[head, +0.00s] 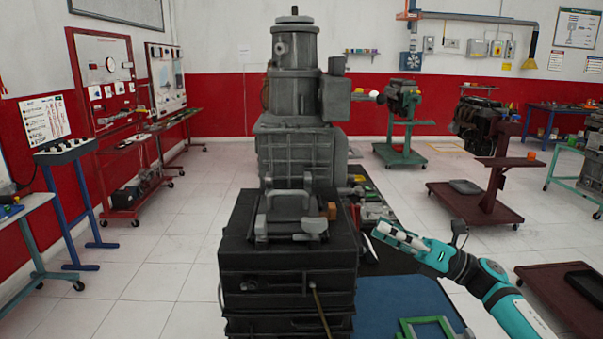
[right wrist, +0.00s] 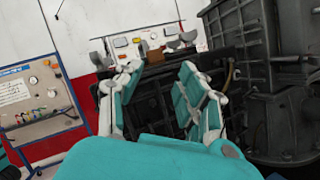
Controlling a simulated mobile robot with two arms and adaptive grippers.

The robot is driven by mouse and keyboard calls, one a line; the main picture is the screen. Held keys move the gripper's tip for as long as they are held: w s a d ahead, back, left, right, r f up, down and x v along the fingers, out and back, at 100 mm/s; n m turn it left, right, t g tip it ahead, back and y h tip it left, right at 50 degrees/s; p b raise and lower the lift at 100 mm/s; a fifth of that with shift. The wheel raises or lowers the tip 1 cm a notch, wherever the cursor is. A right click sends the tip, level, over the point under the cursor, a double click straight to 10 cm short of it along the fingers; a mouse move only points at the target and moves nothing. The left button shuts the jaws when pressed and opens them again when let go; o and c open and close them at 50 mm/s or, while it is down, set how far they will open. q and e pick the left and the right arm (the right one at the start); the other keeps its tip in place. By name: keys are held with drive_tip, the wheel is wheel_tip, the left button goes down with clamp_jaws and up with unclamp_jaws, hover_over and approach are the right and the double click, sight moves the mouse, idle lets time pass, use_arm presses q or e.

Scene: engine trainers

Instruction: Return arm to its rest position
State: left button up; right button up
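My right arm, teal and white, reaches in from the lower right of the head view. Its gripper (head: 384,233) is just right of the black stacked case (head: 290,262) and points left toward it. In the right wrist view the gripper's two fingers (right wrist: 160,75) stand apart with nothing between them. The dark case (right wrist: 150,90) shows behind the gap, and I see no contact with it. My left arm and left gripper are not in view.
A tall grey engine (head: 300,145) stands behind the case. Metal parts (head: 292,215) lie on the case top. A dark red cart (head: 475,205) and a green engine stand (head: 402,155) are at right. White tiled floor (head: 160,255) is clear at left.

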wheel_tip(320, 180, down, 12)
drive_tip(key=s+a+m+t+h, duration=0.15)
drive_tip(key=m+t+h, duration=0.95)
drive_tip(key=m, duration=1.1)
drive_tip(key=s+d+f+m+g+h, duration=0.2)
drive_tip(key=s+f+m+g+h, duration=0.3)
drive_tip(key=s+f+m+h, duration=0.5)
drive_tip(key=s+d+f+m+g, duration=0.1)
drive_tip(key=s+f+m+g, duration=0.25)
drive_tip(key=s, duration=0.55)
drive_tip(key=s+d+f+m+g, duration=0.1)
drive_tip(key=s+f+m+g, duration=0.3)
drive_tip(key=s, duration=0.5)
drive_tip(key=s+d+f+m+g, duration=0.1)
drive_tip(key=s+f+m+g, duration=0.15)
drive_tip(key=s+f, duration=0.45)
drive_tip(key=s+f+n+g, duration=0.1)
drive_tip(key=s+f, duration=0.1)
drive_tip(key=f, duration=1.1)
drive_tip(key=s+f+g, duration=0.1)
drive_tip(key=s+f, duration=0.2)
drive_tip(key=f, duration=1)
drive_tip(key=s+d+f, duration=0.2)
drive_tip(key=s+f, duration=1.2)
drive_tip(key=s, duration=0.1)
drive_tip(key=shift+s+d+g, duration=0.2)
drive_tip(key=shift+s+g, duration=0.1)
drive_tip(key=shift+g, duration=0.1)
